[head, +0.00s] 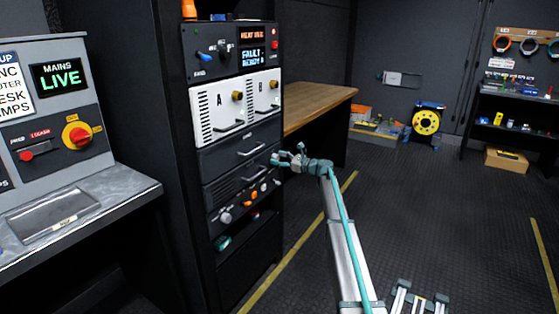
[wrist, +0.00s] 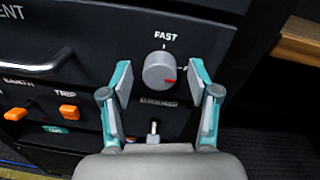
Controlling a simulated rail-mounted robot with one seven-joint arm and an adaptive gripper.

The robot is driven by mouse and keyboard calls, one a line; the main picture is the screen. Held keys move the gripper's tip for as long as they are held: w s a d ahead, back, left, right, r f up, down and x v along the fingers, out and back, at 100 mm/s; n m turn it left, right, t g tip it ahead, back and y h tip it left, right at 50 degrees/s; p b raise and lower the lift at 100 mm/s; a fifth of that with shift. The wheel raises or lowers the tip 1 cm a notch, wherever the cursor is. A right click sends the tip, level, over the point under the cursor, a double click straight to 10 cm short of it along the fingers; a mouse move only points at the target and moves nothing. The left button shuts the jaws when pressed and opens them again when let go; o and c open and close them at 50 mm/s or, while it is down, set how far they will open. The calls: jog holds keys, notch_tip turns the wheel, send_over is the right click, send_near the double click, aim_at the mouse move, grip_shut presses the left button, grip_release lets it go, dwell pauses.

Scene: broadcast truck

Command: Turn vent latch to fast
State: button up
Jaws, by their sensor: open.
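The vent latch is a round grey knob (wrist: 160,72) on a dark panel, with the word FAST above it. Its red mark is at the right side, turned away from FAST, near another label partly hidden by a finger. In the wrist view my gripper (wrist: 160,78) is open, with one teal-edged finger on each side of the knob. Gaps show between the fingers and the knob. In the head view my gripper (head: 278,160) is at the right edge of the rack, and the knob cannot be made out there.
A bar handle (wrist: 38,66) is left of the knob. Orange switches (wrist: 69,112) labelled EARTH and TRIP are lower left. A small toggle (wrist: 153,130) is just below the knob. A wooden worktop (head: 318,101) stands right of the rack. The floor to the right is clear.

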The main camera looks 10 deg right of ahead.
jog(key=c, duration=1.2)
jog(key=shift+o, duration=0.2)
jog(key=shift+n, duration=0.3)
jog(key=n+b, duration=0.1)
jog(key=n, duration=0.3)
jog(key=n+b, duration=0.2)
jog(key=n, duration=0.2)
jog(key=shift+s+f+n+h, duration=0.1)
jog(key=shift+f+n+h, duration=0.05)
jog(key=shift+n+h, duration=0.2)
jog(key=n+b, duration=0.3)
jog(key=n, duration=0.1)
jog(key=shift+a+n+b, duration=0.1)
jog(key=shift+n+b, duration=1.25)
jog(key=shift+n, duration=0.7)
